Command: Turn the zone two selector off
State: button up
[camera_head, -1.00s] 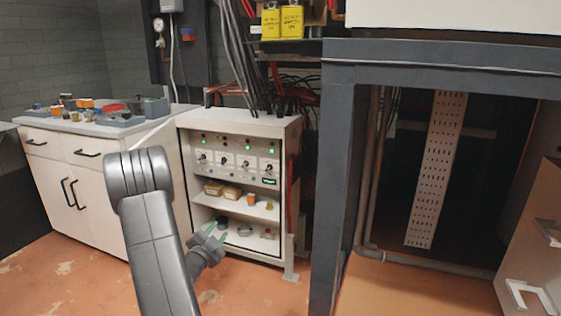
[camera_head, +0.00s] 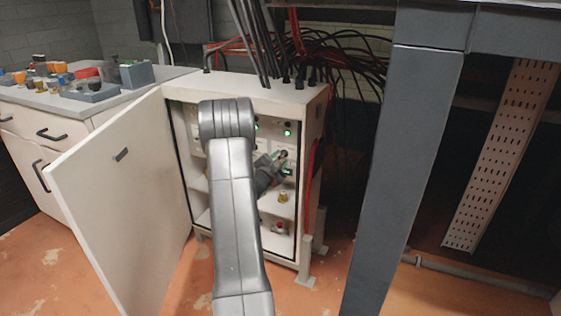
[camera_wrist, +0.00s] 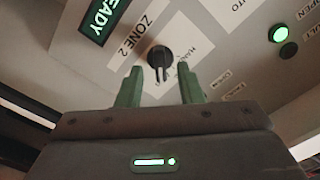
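The zone two selector (camera_wrist: 160,60) is a dark round knob on a light panel, beside a label reading ZONE 2, in the wrist view. Its lever shows just beyond and between my fingertips. My gripper (camera_wrist: 160,88) has its two green fingers spread apart, one on each side of the knob's lower end; I cannot tell whether they touch it. In the head view my gripper (camera_head: 275,160) reaches into the open control cabinet (camera_head: 262,92) at the panel's right part. My arm hides most of the panel there.
The cabinet door (camera_head: 125,190) stands open on the left. A green READY display (camera_wrist: 103,18) and a lit green lamp (camera_wrist: 278,33) are near the knob. A grey frame post (camera_head: 405,160) stands right of the cabinet. Cables (camera_head: 262,40) rise from its top.

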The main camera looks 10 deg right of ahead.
jog(key=shift+w+d, duration=0.3)
jog(key=shift+w, duration=0.05)
grip_shut()
jog(key=shift+n, duration=0.3)
jog(key=n+p, duration=0.3)
jog(key=n, duration=0.2)
jog(key=shift+a+r, duration=0.1)
jog(key=shift+r, duration=0.05)
jog(key=shift+n+p, duration=0.85)
jog(key=shift+n, duration=0.65)
